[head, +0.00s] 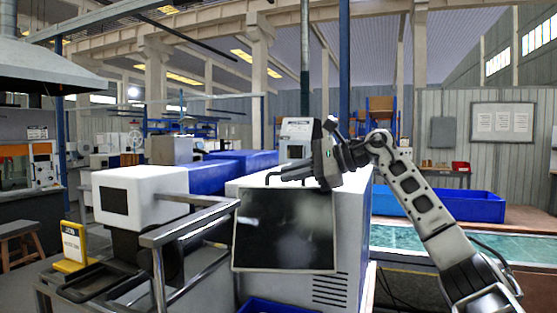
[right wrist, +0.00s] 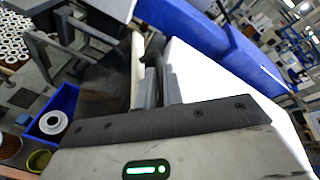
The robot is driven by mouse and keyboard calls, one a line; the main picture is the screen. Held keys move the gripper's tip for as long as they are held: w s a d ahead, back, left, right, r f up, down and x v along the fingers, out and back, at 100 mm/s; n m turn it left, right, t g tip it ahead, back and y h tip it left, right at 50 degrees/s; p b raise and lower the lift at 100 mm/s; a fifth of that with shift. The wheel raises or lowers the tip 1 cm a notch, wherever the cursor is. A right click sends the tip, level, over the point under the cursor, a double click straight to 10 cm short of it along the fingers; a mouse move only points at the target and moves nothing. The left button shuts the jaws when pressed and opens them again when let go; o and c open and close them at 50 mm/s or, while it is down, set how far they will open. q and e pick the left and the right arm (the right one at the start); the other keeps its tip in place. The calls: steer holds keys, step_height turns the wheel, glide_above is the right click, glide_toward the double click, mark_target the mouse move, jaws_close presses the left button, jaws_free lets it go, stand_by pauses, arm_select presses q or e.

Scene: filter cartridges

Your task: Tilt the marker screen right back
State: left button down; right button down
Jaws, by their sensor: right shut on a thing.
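The marker screen (head: 285,232) is a dark, glossy panel with a thin pale frame, on the front of a white machine (head: 352,215). It looks near upright in the head view; its exact tilt is hard to judge. My right gripper (head: 277,179) reaches in from the right and is shut on the screen at its top edge. In the right wrist view the dark screen (right wrist: 108,78) shows close to the fingers, which partly hide it. My left gripper is not in view.
A metal rail (head: 190,225) runs left of the screen. A white box-shaped unit (head: 140,190) and a yellow sign (head: 73,245) stand further left. A blue bin (head: 270,306) lies below the screen; the right wrist view shows a white ring-shaped part (right wrist: 54,122) in a blue bin.

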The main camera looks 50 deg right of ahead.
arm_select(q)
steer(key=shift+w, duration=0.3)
arm_select(e)
steer(key=shift+w+d, duration=0.1)
steer(key=shift+d, duration=0.05)
steer(key=c, duration=1.8)
jaws_free()
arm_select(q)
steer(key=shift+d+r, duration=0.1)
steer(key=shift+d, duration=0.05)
arm_select(e)
steer(key=shift+s+d, duration=0.15)
steer(key=shift+s, duration=0.05)
steer(key=b+v, duration=0.2)
steer(key=v, duration=0.5)
steer(key=shift+f, duration=0.15)
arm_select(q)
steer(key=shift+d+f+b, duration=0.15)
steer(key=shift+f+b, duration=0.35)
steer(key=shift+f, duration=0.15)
arm_select(e)
steer(key=v, duration=0.8)
steer(key=shift+s, duration=0.3)
